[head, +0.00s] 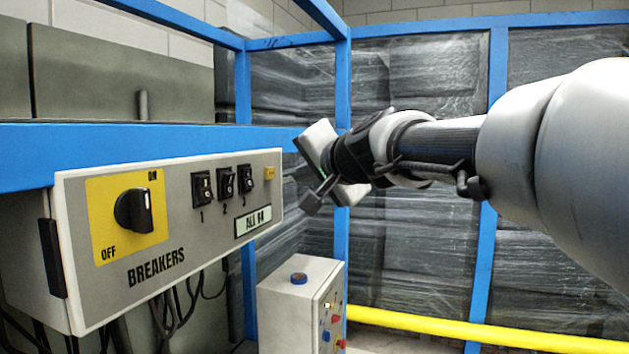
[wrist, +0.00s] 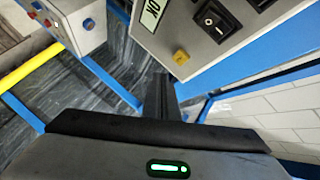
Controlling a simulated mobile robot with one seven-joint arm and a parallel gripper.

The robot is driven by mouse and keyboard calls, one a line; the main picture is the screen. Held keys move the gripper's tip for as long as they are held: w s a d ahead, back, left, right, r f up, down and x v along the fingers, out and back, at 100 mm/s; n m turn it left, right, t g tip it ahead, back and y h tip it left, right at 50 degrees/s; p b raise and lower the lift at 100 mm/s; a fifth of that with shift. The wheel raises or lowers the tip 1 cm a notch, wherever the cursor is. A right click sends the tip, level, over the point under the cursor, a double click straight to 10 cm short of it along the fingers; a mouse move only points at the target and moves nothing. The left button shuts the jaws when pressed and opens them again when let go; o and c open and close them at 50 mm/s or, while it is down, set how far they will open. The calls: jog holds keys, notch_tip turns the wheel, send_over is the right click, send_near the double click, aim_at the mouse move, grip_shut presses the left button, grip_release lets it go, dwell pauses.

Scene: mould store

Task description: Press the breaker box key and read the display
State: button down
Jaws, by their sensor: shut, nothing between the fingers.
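The grey breaker box (head: 219,244) hangs at the left in the head view. Its small yellow key (head: 269,172) is at the upper right of the panel; it also shows in the wrist view (wrist: 181,57). The display (head: 252,221) below the key appears to read "ALL OK"; part of it shows in the wrist view (wrist: 152,14). My gripper (head: 312,204) is shut and empty, to the right of the panel and apart from the key in the picture. In the wrist view, the dark fingers (wrist: 159,96) are together, below the key.
The panel also has a black ON/OFF knob (head: 134,211) and three black rocker switches (head: 227,183). A lower grey box (head: 298,284) with coloured buttons stands below. Blue frame posts (head: 343,90), a yellow rail (head: 480,334) and wrapped stacks (head: 420,95) lie behind my arm.

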jog(key=shift+s+d+b, duration=0.2)
jog(key=shift+d+b, duration=0.1)
jog(key=shift+d, duration=0.3)
jog(key=shift+s+d+b, duration=0.2)
jog(key=shift+d+b, duration=0.05)
jog(key=shift+d, duration=0.35)
jog(key=s+d+f+n+g+h+p, duration=0.1)
jog(key=s+d+f+n+g+h, duration=0.1)
jog(key=s+d+f, duration=0.3)
jog(key=s+d+f+n+g+h+p, duration=0.1)
jog(key=s+d+f, duration=0.4)
jog(key=s+f, duration=0.8)
jog(key=s+d+f+n+g+h+p, duration=0.1)
jog(key=s+d+f+n+g+h, duration=0.2)
jog(key=s+f, duration=0.6)
jog(key=s+d+g, duration=0.2)
jog(key=shift+s+d+f+h, duration=0.15)
jog(key=shift+s+f+h, duration=0.15)
jog(key=shift+h, duration=0.1)
jog(key=shift+r, duration=0.1)
